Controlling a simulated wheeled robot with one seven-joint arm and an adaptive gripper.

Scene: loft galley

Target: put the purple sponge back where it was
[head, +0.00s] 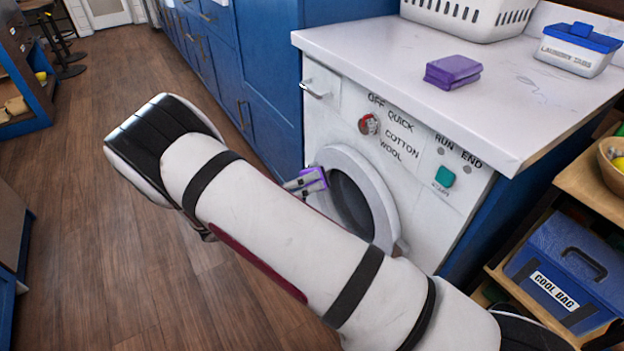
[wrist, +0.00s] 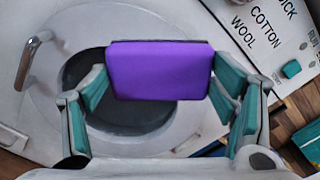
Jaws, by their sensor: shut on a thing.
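A purple sponge (wrist: 158,70) is held between the teal-padded fingers of my gripper (head: 308,182). In the head view a small part of the held sponge (head: 316,178) shows at the fingertips. My gripper is shut on it in front of the washing machine (head: 330,120), close to its round port (head: 352,205). In the wrist view the sponge covers part of the dark centre of the port (wrist: 115,115). Whether the sponge touches the machine, I cannot tell. A second purple block (head: 453,72), like a sponge, lies on the white worktop (head: 380,45) above the machine.
A laundry tabs box (head: 577,52) with a blue lid and a white basket (head: 470,15) stand on the worktop. A shelf with a blue cool bag (head: 570,270) is at the right. Blue cabinets (head: 270,90) stand left of the machine. The wooden floor (head: 90,200) is open at the left.

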